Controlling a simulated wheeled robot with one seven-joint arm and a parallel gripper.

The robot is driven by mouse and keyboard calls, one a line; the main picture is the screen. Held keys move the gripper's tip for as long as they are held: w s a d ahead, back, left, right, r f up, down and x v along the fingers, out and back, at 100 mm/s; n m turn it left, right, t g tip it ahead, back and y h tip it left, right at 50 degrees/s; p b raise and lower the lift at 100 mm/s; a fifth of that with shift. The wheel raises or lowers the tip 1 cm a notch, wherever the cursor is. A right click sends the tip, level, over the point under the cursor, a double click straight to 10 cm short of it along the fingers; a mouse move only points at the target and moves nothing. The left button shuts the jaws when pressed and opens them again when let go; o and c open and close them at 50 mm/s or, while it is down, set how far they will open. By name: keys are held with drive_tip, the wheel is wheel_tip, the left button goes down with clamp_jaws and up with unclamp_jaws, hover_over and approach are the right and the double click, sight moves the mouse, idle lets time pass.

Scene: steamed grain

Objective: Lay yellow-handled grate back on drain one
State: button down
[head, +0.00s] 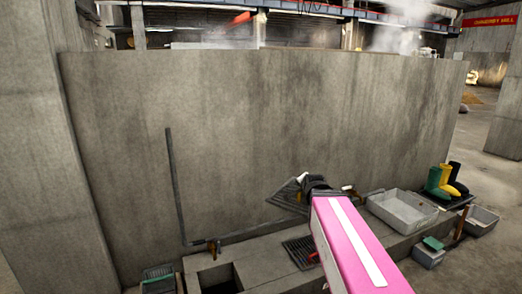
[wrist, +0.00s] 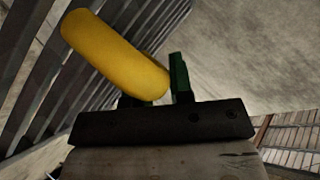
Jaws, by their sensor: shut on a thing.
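My gripper (wrist: 158,86) is shut on the yellow handle (wrist: 112,52) of a grate, which lies slantwise between the fingers. One dark green finger shows beside the handle; the other is mostly hidden behind it. The grate's dark bars (wrist: 40,62) fill the left of the wrist view. In the head view the held grate (head: 286,196) hangs tilted in the air, left of my gripper (head: 316,184), in front of the concrete wall. An open square drain hole (head: 218,279) lies in the low concrete ledge, below and left of the held grate. Its handle is not clear in the head view.
A second grate (head: 300,251) with a red handle lies on the ledge right of the hole. A pipe with a brass tap (head: 212,245) stands above the hole. A grey basin (head: 402,210), boots (head: 440,182) and a small bin (head: 428,258) stand at right.

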drive_tip(key=shift+s+f, duration=0.25)
drive_tip(key=shift+f, duration=0.05)
